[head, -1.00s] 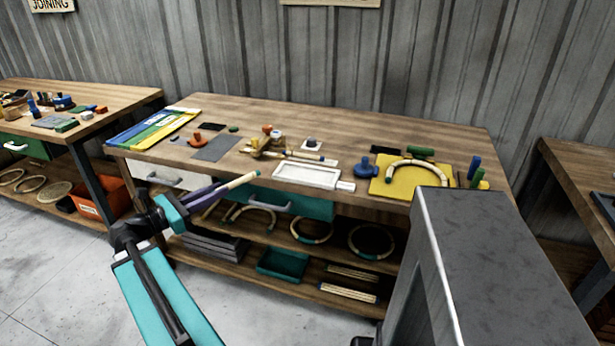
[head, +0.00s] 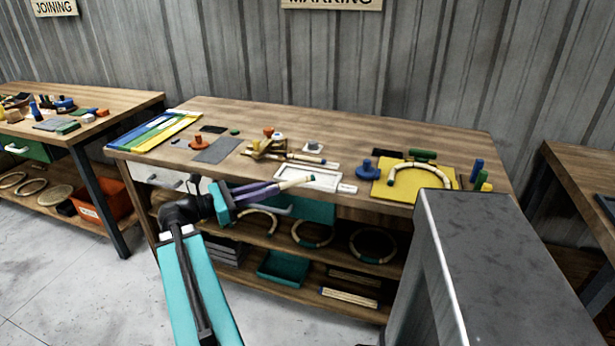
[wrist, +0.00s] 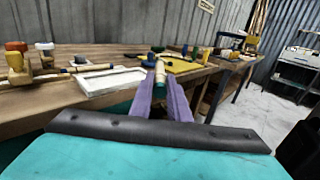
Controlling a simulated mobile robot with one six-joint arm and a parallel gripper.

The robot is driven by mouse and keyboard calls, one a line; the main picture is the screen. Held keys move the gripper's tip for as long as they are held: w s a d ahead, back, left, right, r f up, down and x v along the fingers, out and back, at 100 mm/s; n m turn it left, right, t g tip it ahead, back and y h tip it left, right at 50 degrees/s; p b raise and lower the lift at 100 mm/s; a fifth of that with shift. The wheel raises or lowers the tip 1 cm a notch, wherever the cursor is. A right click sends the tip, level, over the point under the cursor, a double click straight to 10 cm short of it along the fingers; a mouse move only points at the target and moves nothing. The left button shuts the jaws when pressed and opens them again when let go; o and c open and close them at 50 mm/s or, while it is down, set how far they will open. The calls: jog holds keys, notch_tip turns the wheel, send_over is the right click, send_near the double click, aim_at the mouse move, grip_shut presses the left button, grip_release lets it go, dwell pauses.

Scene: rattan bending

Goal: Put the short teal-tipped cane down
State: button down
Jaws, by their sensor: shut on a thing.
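My gripper (head: 272,190) reaches over the front edge of the middle workbench, with its purple fingers shut on a short pale cane (head: 297,183). In the head view the cane sticks out past the fingertips to the right, in front of the white tray. In the wrist view the cane (wrist: 160,74) lies between the two fingers (wrist: 162,98), and its teal end shows near the fingers. The white tray (head: 338,184) lies on the bench near its front edge; it also shows in the wrist view (wrist: 86,83). The far part of the tray's interior looks empty.
A yellow board (head: 378,189) with a bent cane ring (head: 420,166) lies right of the tray. The shelf below holds rings and a teal bin (head: 284,268). A grey slab (head: 214,150) lies at left.

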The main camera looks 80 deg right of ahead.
jog(key=s+d, duration=0.1)
jog(key=d, duration=0.4)
jog(key=s+d+f, duration=0.1)
jog(key=d, duration=0.4)
jog(key=s+d+p, duration=0.1)
jog(key=s+d, duration=0.1)
jog(key=d, duration=0.3)
jog(key=shift+d+f, duration=0.25)
jog(key=shift+d, duration=0.05)
jog(key=shift+f, duration=1.75)
jog(key=shift+f, duration=0.2)
jog(key=c, duration=1.7)
grip_release()
jog(key=shift+r, duration=0.1)
